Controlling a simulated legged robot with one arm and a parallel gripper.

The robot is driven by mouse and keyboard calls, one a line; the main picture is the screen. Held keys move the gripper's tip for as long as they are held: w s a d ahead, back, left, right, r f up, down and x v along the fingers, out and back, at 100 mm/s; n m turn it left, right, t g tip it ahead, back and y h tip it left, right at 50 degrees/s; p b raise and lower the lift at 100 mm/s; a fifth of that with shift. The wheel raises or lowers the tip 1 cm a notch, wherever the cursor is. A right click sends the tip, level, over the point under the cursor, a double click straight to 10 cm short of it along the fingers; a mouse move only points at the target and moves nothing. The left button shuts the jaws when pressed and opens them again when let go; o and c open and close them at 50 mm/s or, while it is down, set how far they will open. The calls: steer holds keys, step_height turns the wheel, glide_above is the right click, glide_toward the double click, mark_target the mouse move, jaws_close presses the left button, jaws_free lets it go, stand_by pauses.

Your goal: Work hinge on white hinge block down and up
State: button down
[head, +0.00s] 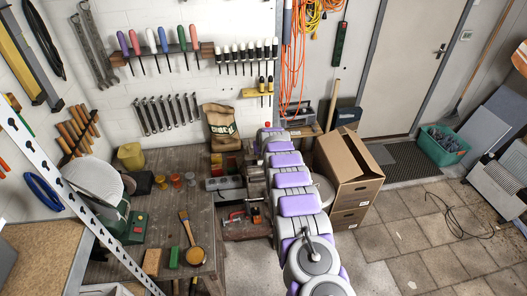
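I cannot make out a white hinge block in the head view. My purple and white arm stretches from the bottom edge up past the right end of the wooden workbench (160,215). My gripper's fingers do not show; the arm hides what lies behind it. A grey block-like object (225,183) sits near the bench's right end, left of my arm. A red clamp-like tool (236,216) lies just in front of it. Both are too small to show any hinge.
Cardboard boxes (345,175) stand close right of my arm. A teal crate (439,144) is farther right. The tiled floor between is mostly clear.

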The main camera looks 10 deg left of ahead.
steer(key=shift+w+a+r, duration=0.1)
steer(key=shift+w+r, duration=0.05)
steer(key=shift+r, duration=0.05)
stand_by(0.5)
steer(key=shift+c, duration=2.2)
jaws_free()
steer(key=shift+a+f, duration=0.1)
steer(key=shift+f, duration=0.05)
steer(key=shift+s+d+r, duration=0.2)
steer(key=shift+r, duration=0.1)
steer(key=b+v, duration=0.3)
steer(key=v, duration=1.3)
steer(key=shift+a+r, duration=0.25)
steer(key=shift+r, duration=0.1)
